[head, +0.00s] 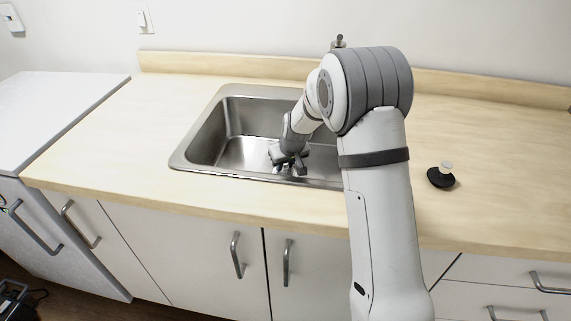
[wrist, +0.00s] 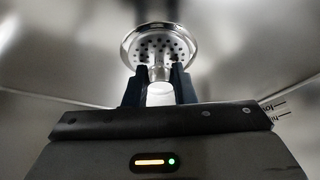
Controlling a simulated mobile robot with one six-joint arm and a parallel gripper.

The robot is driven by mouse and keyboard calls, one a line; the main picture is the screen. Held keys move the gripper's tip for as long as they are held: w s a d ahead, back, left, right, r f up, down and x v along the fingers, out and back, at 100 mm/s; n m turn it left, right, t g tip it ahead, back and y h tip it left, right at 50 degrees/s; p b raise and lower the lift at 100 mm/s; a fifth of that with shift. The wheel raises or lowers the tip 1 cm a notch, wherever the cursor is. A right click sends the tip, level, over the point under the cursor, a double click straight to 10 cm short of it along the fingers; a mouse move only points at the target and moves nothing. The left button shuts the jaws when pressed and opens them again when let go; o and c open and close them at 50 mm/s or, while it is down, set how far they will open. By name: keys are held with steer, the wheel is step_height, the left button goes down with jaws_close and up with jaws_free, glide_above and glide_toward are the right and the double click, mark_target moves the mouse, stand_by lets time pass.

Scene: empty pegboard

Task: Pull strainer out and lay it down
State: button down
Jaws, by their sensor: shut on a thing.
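The strainer (wrist: 160,44) is a round, shiny metal piece with dark holes, seen in the wrist view just beyond my fingertips. My gripper (wrist: 159,80) is shut on its narrow stem, with a pale end showing between the two dark fingers. In the head view my gripper (head: 289,168) is down inside the steel sink (head: 205,130), near its front wall. The strainer cannot be made out in the head view. I cannot tell whether it is seated in the drain or lifted off it.
A black disc with a pale knob (head: 440,176) lies on the wooden counter (head: 500,180) to the right of my arm. The counter left of the sink is clear. The faucet top (head: 339,42) shows behind my arm. The sink walls surround my gripper.

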steer(key=shift+r+p, duration=0.8)
steer(key=shift+r, duration=0.8)
steer(key=shift+r+p, duration=1.1)
steer(key=shift+r, duration=1.05)
